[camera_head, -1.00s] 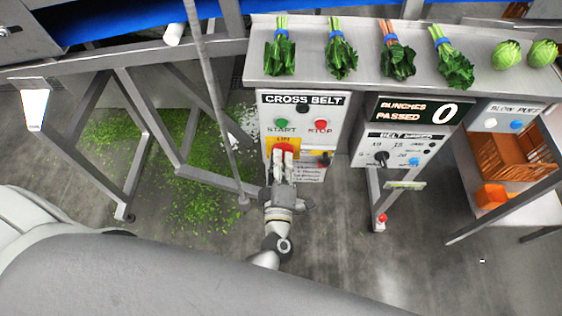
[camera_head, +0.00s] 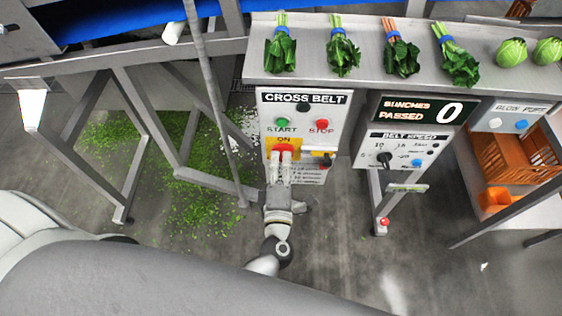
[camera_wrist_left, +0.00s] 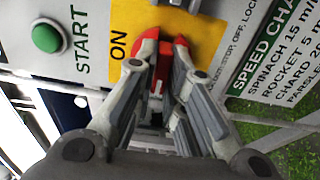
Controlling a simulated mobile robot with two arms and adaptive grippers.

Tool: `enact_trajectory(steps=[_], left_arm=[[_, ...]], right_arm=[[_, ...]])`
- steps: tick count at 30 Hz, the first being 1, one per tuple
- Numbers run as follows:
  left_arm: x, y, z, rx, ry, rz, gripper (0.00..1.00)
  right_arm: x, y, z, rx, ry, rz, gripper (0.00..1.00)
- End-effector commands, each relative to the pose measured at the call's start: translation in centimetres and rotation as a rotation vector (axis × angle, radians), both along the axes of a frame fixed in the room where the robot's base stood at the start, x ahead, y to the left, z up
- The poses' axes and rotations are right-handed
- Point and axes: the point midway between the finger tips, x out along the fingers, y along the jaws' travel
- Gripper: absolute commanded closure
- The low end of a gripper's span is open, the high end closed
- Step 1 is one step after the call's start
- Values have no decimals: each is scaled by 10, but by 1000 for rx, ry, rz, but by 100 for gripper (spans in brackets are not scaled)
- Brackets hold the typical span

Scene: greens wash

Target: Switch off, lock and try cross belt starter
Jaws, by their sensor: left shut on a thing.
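The cross belt starter (camera_head: 303,108) is a grey box under the bench, with a green START button (camera_head: 282,123) and a red STOP button (camera_head: 321,125). Below START is a red rotary switch on a yellow plate (camera_head: 270,142) with ON visible above it. My left gripper (camera_head: 281,157) reaches up from below and is shut on the red switch handle. In the left wrist view the fingers close around the red handle (camera_wrist_left: 157,80), on the yellow plate (camera_wrist_left: 205,40); the fingers hide much of it. A small yellow and dark item (camera_head: 325,157) sits right of the switch; its details are unclear.
A bench (camera_head: 375,75) with several bunches of greens runs above the box. A belt speed panel (camera_head: 400,150) stands to the right, with an orange crate (camera_head: 510,160) beyond. A slanted grey pole (camera_head: 215,90) stands close left. Open floor lies below.

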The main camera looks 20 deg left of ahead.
Motion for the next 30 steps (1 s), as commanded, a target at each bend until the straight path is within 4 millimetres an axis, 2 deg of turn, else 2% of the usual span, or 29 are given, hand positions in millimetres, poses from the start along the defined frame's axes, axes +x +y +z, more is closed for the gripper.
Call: enact_trajectory(steps=[7,8,12,23,26,30], left_arm=[[-1,0,-2,-6,2,0,100],[-1,0,-2,-5,3,0,85],[-1,0,-1,-4,2,0,67],[-3,-1,-1,-2,2,0,67],[-12,-4,-1,-1,4,-1,67],[-36,-10,-2,-2,6,-1,67]], right_arm=[[0,0,0,0,0,0,60],[0,0,0,0,0,0,60],[0,0,0,0,0,0,60],[0,-7,0,-7,0,1,60],[0,-5,0,-6,0,0,60],[0,-4,0,-4,0,1,60]])
